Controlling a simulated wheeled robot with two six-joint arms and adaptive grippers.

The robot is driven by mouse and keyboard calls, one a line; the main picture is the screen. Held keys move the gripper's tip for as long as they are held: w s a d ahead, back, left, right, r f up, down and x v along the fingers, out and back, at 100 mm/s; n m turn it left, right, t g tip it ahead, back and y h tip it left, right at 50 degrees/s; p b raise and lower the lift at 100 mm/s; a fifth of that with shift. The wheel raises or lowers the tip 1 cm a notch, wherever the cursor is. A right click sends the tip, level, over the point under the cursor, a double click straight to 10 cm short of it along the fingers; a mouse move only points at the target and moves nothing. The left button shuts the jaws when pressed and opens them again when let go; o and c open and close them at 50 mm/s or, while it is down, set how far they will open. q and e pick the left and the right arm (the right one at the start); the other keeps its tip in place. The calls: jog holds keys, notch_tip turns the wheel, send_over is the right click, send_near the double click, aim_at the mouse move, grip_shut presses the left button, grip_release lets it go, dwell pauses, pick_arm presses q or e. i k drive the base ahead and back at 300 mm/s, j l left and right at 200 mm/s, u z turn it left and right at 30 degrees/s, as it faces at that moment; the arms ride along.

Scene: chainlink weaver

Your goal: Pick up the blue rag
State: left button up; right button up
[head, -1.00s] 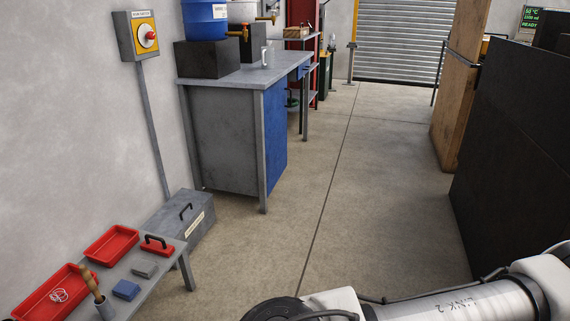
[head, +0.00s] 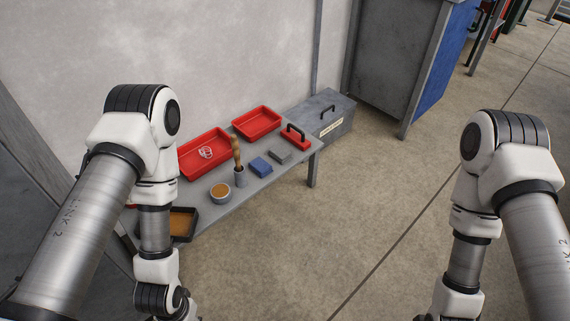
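A small folded blue rag (head: 260,166) lies on the low grey table (head: 262,189) at the middle of the head view. A grey block or folded cloth (head: 280,157) lies just to its right. A cup with a wooden-handled tool (head: 238,167) stands just to its left. My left arm comes down at the left of the table and my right arm comes down over the floor at the right. Both grippers are below the picture's lower edge, so their fingers do not show.
Two red trays (head: 184,172) (head: 275,119), a red-based tool with a black handle (head: 296,140), a bowl (head: 221,198) and a dark tray with brown content (head: 196,224) are on the table. A grey toolbox (head: 340,119) stands behind its right end. Floor in front is clear.

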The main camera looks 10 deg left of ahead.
aim_at(260, 166)
jog(key=i+u, duration=0.1)
jog(key=u, duration=0.25)
jog(key=i+j+z, duration=0.2)
jog(key=i, duration=0.4)
jog(key=i+z, duration=0.2)
jog(key=i, duration=0.35)
